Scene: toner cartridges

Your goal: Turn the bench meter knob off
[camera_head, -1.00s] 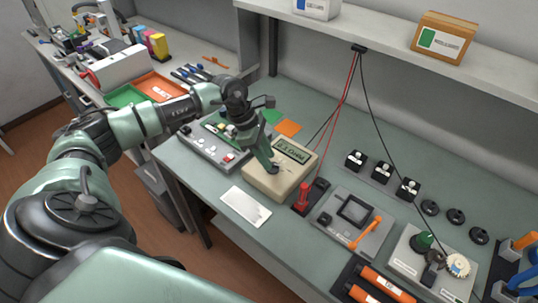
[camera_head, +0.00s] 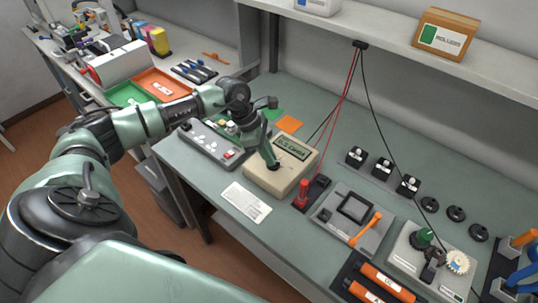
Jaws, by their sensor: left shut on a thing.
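The bench meter (camera_head: 289,178) is a beige box with a dark display (camera_head: 294,149) on its sloped top, standing on the green-grey bench. The display's text is too small to read surely. My left gripper (camera_head: 272,165) reaches down onto the front left of the meter's top face and is shut on the dark knob there. The fingers hide most of the knob, so its pointer position cannot be seen. My right gripper is not in view.
A red probe (camera_head: 302,194) stands right of the meter, with red and black leads rising to the shelf. A grey button panel (camera_head: 210,145) lies left, partly behind my arm. A white card (camera_head: 246,202) lies in front. A grey fixture with an orange handle (camera_head: 367,230) is to the right.

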